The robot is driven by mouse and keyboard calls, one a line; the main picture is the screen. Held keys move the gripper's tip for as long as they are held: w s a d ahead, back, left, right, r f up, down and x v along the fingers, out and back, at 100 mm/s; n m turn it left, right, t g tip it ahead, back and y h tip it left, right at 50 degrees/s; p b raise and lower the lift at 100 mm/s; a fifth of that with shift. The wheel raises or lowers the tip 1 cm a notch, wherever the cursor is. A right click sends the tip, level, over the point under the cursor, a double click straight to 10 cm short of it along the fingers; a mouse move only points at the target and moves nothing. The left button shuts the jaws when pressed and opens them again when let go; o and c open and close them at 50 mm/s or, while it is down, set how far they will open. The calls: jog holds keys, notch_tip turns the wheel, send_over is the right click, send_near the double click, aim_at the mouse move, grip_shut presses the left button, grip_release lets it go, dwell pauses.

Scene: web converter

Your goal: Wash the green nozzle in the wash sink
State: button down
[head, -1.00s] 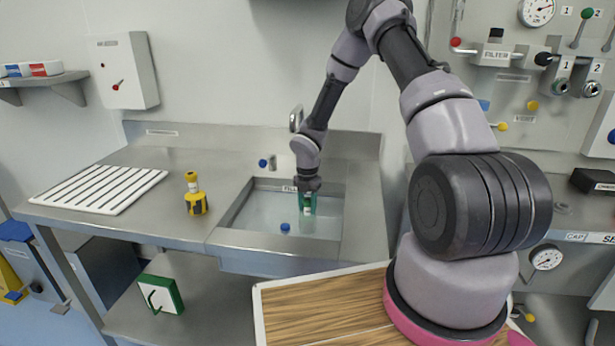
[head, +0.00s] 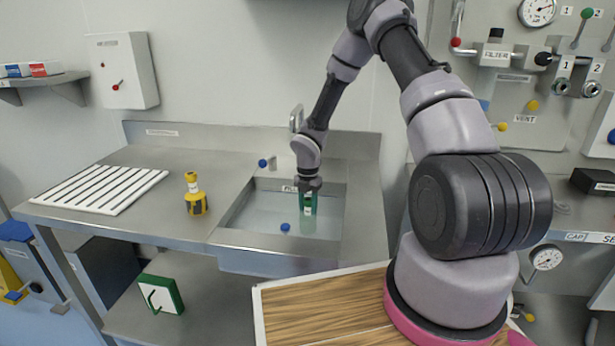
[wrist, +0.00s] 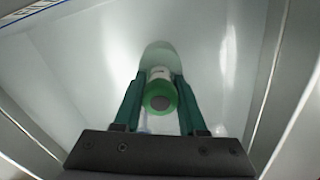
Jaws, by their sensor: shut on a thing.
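The green nozzle (wrist: 160,98) is upright between the fingers of my gripper (wrist: 158,92), which is shut on it. In the head view my gripper (head: 308,190) points down into the wash sink (head: 258,238), and the green nozzle (head: 308,208) hangs below it near the sink's right side. The nozzle's lower part looks pale and blurred, as if under water. A blue knob (head: 285,227) shows in the basin to its left. I cannot tell whether the nozzle touches the sink floor.
A yellow and black nozzle (head: 195,195) stands on the steel counter left of the sink. A white slatted rack (head: 98,190) lies further left. The tap (head: 296,118) rises behind the sink. A wooden-topped surface (head: 320,315) lies in front.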

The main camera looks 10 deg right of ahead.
jog(key=shift+w+a+r, duration=0.15)
jog(key=shift+w+a, duration=0.1)
jog(key=shift+a, duration=0.35)
jog(key=shift+w+a+r, duration=0.15)
jog(key=shift+w+a, duration=0.05)
jog(key=shift+a, duration=0.35)
jog(key=shift+s+d+f, duration=0.2)
jog(key=shift+s+d, duration=0.1)
jog(key=shift+d, duration=0.4)
jog(key=shift+s+d+f, duration=0.1)
jog(key=shift+d, duration=0.25)
notch_tip(320, 180, up, 17)
dwell(1.1)
dwell(1.1)
